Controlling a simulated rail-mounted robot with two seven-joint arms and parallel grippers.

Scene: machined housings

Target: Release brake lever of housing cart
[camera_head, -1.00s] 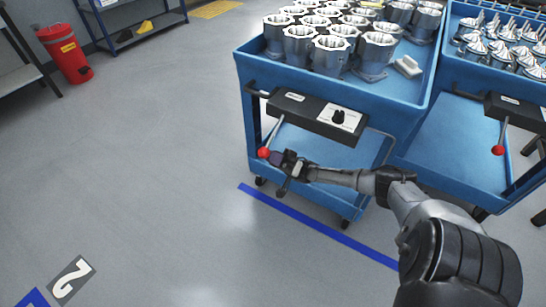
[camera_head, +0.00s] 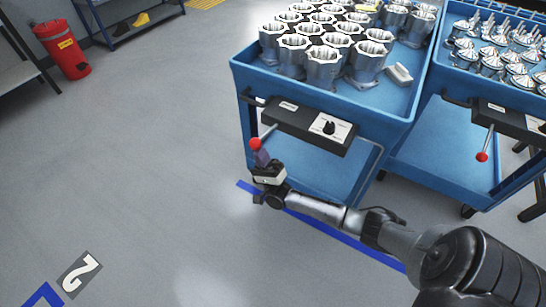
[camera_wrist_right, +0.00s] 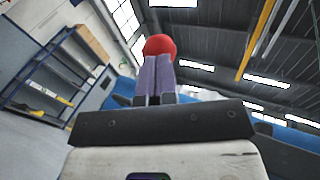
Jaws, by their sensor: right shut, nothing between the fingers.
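The brake lever of the left blue cart (camera_head: 283,88) has a red ball knob (camera_head: 255,143) on a short metal rod that sticks out from the black control box (camera_head: 300,125). My right gripper (camera_head: 262,157) is below the knob and points up at it. Its purple fingers are shut with nothing between them, and the tips are at the knob's underside, touching or nearly so. In the right wrist view the red knob (camera_wrist_right: 160,46) shows just beyond the closed fingertips (camera_wrist_right: 156,60). My left gripper is not in view.
The floor to the left is open, with a red bin (camera_head: 65,52) at the back.

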